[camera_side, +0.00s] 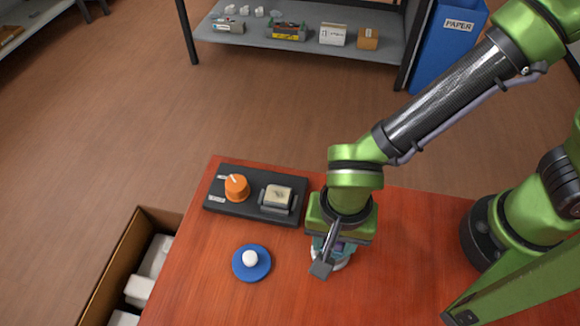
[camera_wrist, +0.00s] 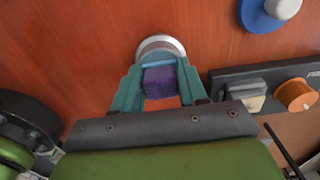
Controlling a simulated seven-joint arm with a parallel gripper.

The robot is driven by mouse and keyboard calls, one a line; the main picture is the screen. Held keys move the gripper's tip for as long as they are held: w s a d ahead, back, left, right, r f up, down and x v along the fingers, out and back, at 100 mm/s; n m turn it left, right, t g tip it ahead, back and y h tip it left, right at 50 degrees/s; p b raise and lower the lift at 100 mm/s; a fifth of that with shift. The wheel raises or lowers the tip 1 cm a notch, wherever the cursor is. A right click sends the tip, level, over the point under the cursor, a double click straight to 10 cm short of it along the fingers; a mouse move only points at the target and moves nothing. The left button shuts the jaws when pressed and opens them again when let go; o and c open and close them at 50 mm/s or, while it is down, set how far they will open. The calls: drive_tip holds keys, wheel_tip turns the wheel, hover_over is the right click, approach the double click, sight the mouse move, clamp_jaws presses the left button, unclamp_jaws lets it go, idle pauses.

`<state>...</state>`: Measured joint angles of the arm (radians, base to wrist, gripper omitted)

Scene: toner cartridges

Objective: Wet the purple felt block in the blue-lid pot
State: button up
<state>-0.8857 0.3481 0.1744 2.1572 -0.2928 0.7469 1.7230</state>
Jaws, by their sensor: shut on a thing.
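My gripper (camera_side: 333,243) points down over the table and is shut. In the wrist view its teal fingers (camera_wrist: 160,82) hold the purple felt block (camera_wrist: 160,81) between them. The pot (camera_side: 342,264) is mostly hidden under my gripper in the side view; its pale rim (camera_wrist: 160,42) arcs just beyond the block in the wrist view. I cannot tell whether the block is inside the pot or above it. The blue lid (camera_side: 251,263) with a white knob lies on the table, apart from the pot; it also shows in the wrist view (camera_wrist: 256,18).
A black panel (camera_side: 231,209) with an orange knob (camera_side: 237,187) and a pale pad in a holder (camera_side: 277,196) sits at the table's back left. An open carton (camera_side: 110,272) stands beyond the left edge. Bare red tabletop (camera_side: 410,235) lies right of my gripper.

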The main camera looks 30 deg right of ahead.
drive_tip(key=shift+f, duration=0.1)
drive_tip(key=shift+r, duration=3.55)
drive_tip(key=w+d+r+m, duration=0.3)
drive_tip(key=w+d, duration=1.1)
drive_tip(key=w, duration=0.1)
drive_tip(key=w+d+r+n, duration=0.2)
drive_tip(key=d+n, duration=0.4)
drive_tip(key=d, duration=0.1)
drive_tip(key=w+d+r+n, duration=0.2)
drive_tip(key=d+r+n, duration=0.1)
drive_tip(key=d+n, duration=0.3)
drive_tip(key=shift+w+d+r, duration=0.15)
drive_tip(key=shift+w+d, duration=0.2)
drive_tip(key=shift+d, duration=0.75)
